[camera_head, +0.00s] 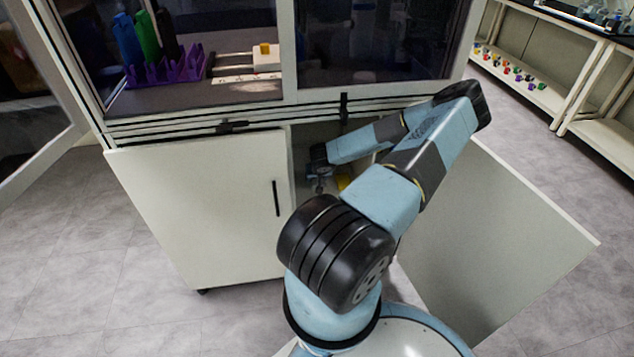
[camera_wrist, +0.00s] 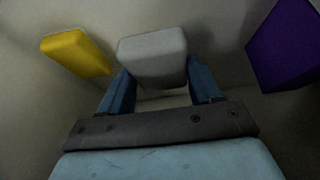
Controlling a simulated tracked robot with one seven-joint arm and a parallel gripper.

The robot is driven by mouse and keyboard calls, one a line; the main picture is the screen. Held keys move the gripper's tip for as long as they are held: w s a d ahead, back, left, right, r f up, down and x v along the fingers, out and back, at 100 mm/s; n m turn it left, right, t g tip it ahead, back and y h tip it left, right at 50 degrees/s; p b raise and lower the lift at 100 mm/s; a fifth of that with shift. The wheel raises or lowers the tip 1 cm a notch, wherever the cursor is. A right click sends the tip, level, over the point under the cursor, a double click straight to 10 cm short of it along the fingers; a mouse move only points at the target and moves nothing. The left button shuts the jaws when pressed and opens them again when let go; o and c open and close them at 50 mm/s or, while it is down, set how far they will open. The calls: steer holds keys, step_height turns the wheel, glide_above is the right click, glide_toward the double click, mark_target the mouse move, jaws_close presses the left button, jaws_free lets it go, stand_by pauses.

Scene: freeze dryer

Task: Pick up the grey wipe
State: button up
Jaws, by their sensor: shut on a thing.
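The grey wipe (camera_wrist: 153,55) is a pale grey block with rounded edges in the wrist view. My gripper (camera_wrist: 158,80) has its two blue fingers on either side of it and is shut on it. In the head view my gripper (camera_head: 320,178) reaches into the open right half of the cabinet under the glass enclosure. The wipe cannot be made out there. I cannot tell whether the wipe touches the surface under it.
A yellow block (camera_wrist: 76,52) lies left of the wipe and a purple block (camera_wrist: 287,46) lies to the right, close to the cabinet wall. The cabinet's left door (camera_head: 205,210) is shut. Its right door (camera_head: 500,235) stands open beside my arm.

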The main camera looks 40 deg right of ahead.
steer(key=v, duration=0.2)
steer(key=a+v, duration=0.1)
steer(key=v, duration=0.2)
steer(key=shift+f, duration=0.15)
steer(key=s+a+r, duration=0.4)
steer(key=s+a, duration=0.2)
steer(key=shift+s+a, duration=0.2)
steer(key=shift+a, duration=0.05)
steer(key=o, duration=0.4)
steer(key=c, duration=0.3)
